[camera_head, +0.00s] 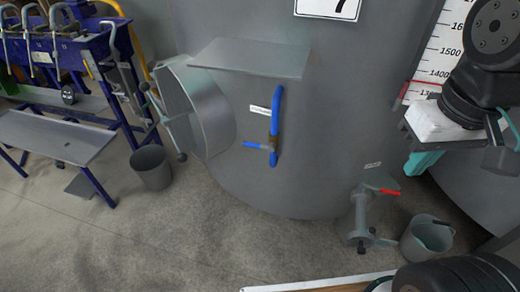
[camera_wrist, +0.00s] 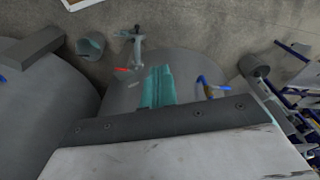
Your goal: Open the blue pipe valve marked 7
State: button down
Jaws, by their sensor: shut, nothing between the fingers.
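A blue pipe (camera_head: 276,105) runs vertically on the grey tank (camera_head: 340,130), whose white sign at the top shows a partly cut-off 7. A brass-coloured valve body (camera_head: 272,143) sits on the pipe. Its blue lever (camera_head: 252,145) points left, across the pipe. In the wrist view the blue pipe (camera_wrist: 203,82) and lever (camera_wrist: 224,88) appear small, right of my fingers. My gripper (camera_head: 422,163) is to the right of the valve, clear of it. Its teal fingers (camera_wrist: 158,86) are shut and empty in the wrist view.
A lower outlet with a red lever (camera_head: 389,191) stands right of the valve, near a grey bucket (camera_head: 427,238). A round manway (camera_head: 200,108) and a projecting plate (camera_head: 250,58) are left and above. Another bucket (camera_head: 150,167) and a blue-framed bench (camera_head: 60,138) stand left.

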jog(key=w+d+f+n+g+h, duration=0.1)
jog(key=w+f+n+g+h, duration=0.1)
jog(key=w+f+n+h, duration=0.3)
jog(key=w+n+g+h, duration=0.1)
jog(key=w+n+h, duration=0.15)
jog(key=w, duration=0.45)
jog(key=w+a+f+n+t+h, duration=0.4)
jog(key=w+a+f+n+h, duration=0.25)
jog(key=w, duration=0.25)
jog(key=w+a+f+n+t, duration=0.3)
jog(key=a+f+n+t, duration=0.2)
jog(key=a+f, duration=0.15)
jog(key=w+a+f+n+t, duration=0.3)
jog(key=a+f+n+t, duration=0.15)
jog(key=a+f, duration=0.2)
jog(key=s+a+f+n+t+y, duration=0.3)
jog(key=a+f+n+t+y, duration=0.2)
jog(key=a+f, duration=0.5)
notch_tip(320, 180, down, 2)
jog(key=n+y, duration=0.2)
jog(key=n, duration=0.1)
jog(key=shift+s+a+f+y, duration=0.2)
jog(key=shift+a+y, duration=0.1)
jog(key=shift+a, duration=0.1)
jog(key=shift+w+n+t, duration=0.1)
jog(key=shift+n+t, duration=0.15)
